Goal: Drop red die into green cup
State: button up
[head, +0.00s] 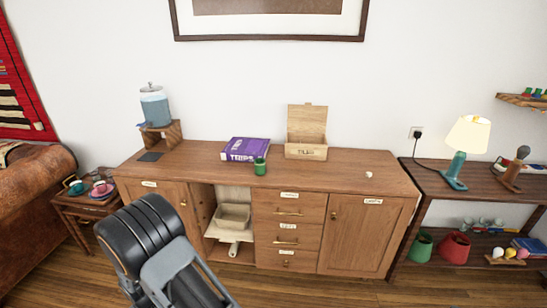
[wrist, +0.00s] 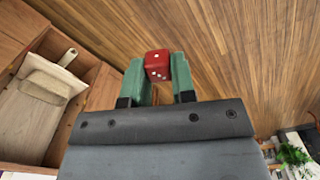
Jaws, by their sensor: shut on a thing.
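The red die (wrist: 157,65) with white pips is in the wrist view, held between the two green fingertips of my gripper (wrist: 158,77). The gripper is shut on it, and wooden floor shows behind it. The green cup (head: 260,166) stands upright on the wooden sideboard top, in front of the purple book, in the head view. The cup does not show in the wrist view. In the head view my dark arm fills the lower left, and I cannot make out the die or fingertips there.
On the sideboard (head: 345,169) are a purple book (head: 240,149), an open wooden box (head: 306,150) and a drink dispenser (head: 155,105). An open compartment below holds a beige bin (head: 233,216). A lamp (head: 463,145) stands on the right shelf. The sideboard's right top is mostly clear.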

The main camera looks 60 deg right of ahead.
aim_at(261, 172)
jog(key=z, duration=0.85)
jog(key=i, duration=0.85)
jog(key=z, duration=0.85)
